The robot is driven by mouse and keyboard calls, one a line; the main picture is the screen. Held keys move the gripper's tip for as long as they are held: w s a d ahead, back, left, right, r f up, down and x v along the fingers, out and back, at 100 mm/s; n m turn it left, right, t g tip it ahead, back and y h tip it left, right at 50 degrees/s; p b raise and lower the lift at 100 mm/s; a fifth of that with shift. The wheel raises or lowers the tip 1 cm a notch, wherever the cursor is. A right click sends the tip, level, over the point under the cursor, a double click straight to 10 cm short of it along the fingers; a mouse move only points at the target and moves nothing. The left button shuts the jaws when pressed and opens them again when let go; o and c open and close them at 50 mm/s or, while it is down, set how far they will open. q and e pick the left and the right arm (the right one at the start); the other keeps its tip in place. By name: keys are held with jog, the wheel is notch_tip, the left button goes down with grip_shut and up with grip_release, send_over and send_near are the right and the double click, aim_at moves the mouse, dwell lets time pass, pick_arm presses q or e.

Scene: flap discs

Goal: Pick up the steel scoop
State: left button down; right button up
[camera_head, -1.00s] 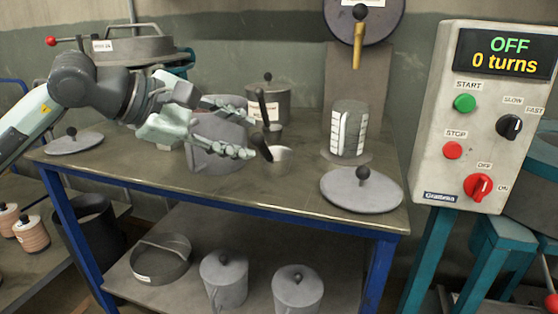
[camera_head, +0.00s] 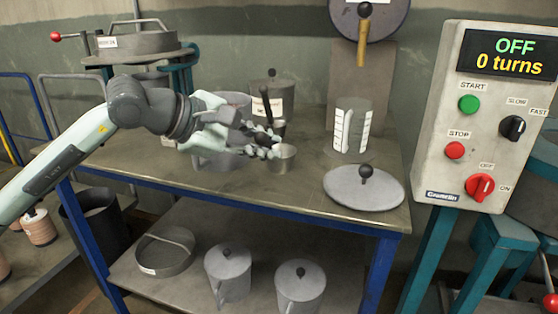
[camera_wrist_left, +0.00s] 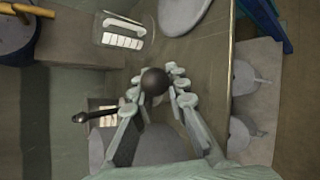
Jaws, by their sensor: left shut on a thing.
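The steel scoop (camera_head: 282,160) is a small grey metal cup with a dark handle, on the blue-framed table right of my left gripper. My left gripper (camera_head: 268,146) is shut on its handle, with the fingers hiding most of it. In the left wrist view the round black handle end (camera_wrist_left: 154,81) shows between the fingertips; the cup is hidden there. The cup seems to be at table height; I cannot tell whether it touches. A second scoop with a long black handle (camera_head: 265,104) stands just behind. My right gripper is not in view.
A grey pot (camera_head: 213,158) stands under my left gripper, and a lidded pot (camera_head: 280,92) behind. A measuring jug (camera_head: 349,128) with white marks and a round lid (camera_head: 364,190) are to the right. The table's front edge (camera_head: 290,212) is clear.

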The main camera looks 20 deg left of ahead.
pick_arm(q)
jog(key=shift+r, duration=0.15)
notch_tip(320, 180, up, 9)
jog(key=shift+f, duration=0.1)
jog(key=shift+r, duration=0.55)
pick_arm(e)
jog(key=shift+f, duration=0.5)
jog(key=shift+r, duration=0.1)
pick_arm(q)
jog(key=shift+s+f, duration=0.1)
